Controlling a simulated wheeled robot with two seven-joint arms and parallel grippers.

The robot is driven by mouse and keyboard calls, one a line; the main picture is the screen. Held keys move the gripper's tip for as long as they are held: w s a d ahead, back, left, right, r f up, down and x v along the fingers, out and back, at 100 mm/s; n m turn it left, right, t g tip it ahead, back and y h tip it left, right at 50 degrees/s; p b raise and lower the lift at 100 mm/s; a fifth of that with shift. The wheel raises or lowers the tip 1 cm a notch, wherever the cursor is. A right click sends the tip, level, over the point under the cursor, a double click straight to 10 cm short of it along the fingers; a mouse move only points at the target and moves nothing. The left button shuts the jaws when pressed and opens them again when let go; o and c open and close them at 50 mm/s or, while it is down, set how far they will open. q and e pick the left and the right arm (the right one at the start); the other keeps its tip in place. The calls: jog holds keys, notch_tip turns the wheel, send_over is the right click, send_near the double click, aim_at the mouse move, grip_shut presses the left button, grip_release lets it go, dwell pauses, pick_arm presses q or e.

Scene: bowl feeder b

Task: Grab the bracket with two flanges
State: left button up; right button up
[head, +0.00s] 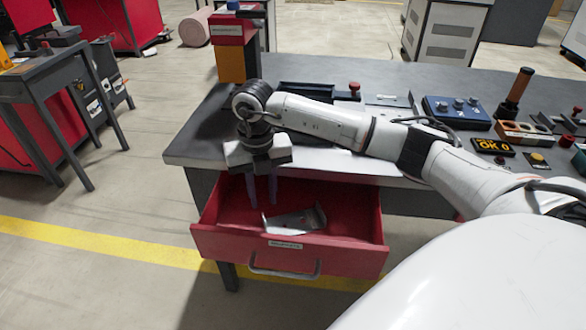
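A bare metal bracket (294,220) with upturned flanges at its ends lies in the open red drawer (345,249), near the drawer's front wall. My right gripper (262,196) points down over the left part of the drawer. Its two dark purple fingers are apart with nothing between them. The fingertips are to the left of the bracket and behind it; how high they are above the drawer floor is hard to tell. My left gripper is out of view.
The drawer sits under a grey workbench (184,149). The right part of the drawer is bare.

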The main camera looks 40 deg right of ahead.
aim_at(265, 222)
jog(key=shift+f, duration=0.9)
jog(key=f, duration=0.2)
jog(key=s+f, duration=0.1)
jog(key=f, duration=0.1)
jog(key=shift+a+f, duration=0.1)
jog(key=shift+a, duration=0.25)
jog(key=shift+f, duration=0.6)
grip_shut()
jog(key=shift+w, duration=0.1)
